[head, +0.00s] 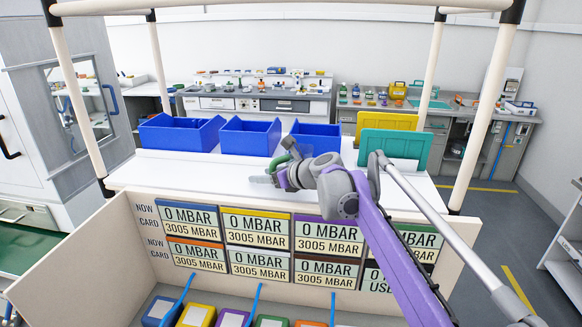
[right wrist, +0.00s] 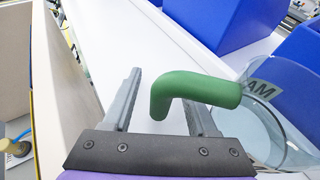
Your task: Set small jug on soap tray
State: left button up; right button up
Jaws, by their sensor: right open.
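The small jug shows best in the right wrist view: a curved green handle (right wrist: 208,88) and a clear body (right wrist: 268,125) with dark letters, partly cut off at the right. In the head view its green handle (head: 279,162) shows beside my right gripper (head: 266,179), over the white bench top. My right gripper, also in the right wrist view (right wrist: 163,92), is open. The bent end of the handle shows between its fingers and partly covers the right finger; contact cannot be told. I cannot make out a soap tray. My left gripper is out of view.
A panel of pressure cards (head: 260,229) runs along the front. The bench top's left part is clear.

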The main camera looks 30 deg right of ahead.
grip_shut()
dwell(1.4)
